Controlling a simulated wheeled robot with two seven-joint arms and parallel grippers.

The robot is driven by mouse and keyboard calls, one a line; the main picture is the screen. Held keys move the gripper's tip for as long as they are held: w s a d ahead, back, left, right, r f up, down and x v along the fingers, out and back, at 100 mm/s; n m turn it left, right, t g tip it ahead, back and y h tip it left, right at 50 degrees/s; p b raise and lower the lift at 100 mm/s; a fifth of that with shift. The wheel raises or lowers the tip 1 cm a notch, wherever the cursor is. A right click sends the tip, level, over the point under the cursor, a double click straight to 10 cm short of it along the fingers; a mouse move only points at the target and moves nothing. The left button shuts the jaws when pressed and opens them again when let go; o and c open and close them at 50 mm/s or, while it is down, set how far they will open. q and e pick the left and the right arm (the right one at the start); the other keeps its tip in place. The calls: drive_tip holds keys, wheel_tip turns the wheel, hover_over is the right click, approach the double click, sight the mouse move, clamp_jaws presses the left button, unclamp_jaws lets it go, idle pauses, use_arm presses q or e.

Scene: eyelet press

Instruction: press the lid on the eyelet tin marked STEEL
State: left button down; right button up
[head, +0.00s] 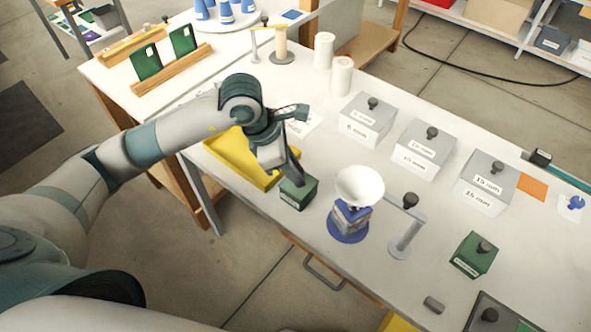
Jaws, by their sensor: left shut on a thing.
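A green tin (299,194) with a white label stands near the front edge of the white table, just right of the yellow tray. My left gripper (294,175) points down onto its top and is shut, apparently on the knob of its lid; the fingers hide the knob. I cannot tell whether the lid is seated. A second green tin (470,257) with a dark knob and a white label stands at the right. The labels on both are too small to read with certainty. My right gripper is out of view.
A white bowl (360,184) on a blue-based stand and a grey post (405,236) stand close right of the gripped tin. Grey boxes (367,118) with knobs line the back. A yellow tray (238,160) lies left. A small grey block (434,304) lies near the front edge.

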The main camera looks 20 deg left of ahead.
use_arm(q)
drive_tip(key=shift+b, duration=0.65)
idle(1.0)
drive_tip(key=shift+f+b, duration=0.2)
drive_tip(key=shift+b, duration=0.7)
idle(1.8)
drive_tip(key=c, duration=1)
unclamp_jaws()
drive_tip(key=shift+c, duration=0.2)
drive_tip(key=shift+r, duration=0.1)
drive_tip(key=shift+r+p, duration=0.3)
drive_tip(key=shift+r, duration=0.3)
drive_tip(key=shift+r+p, duration=1.2)
drive_tip(key=shift+r, duration=1.65)
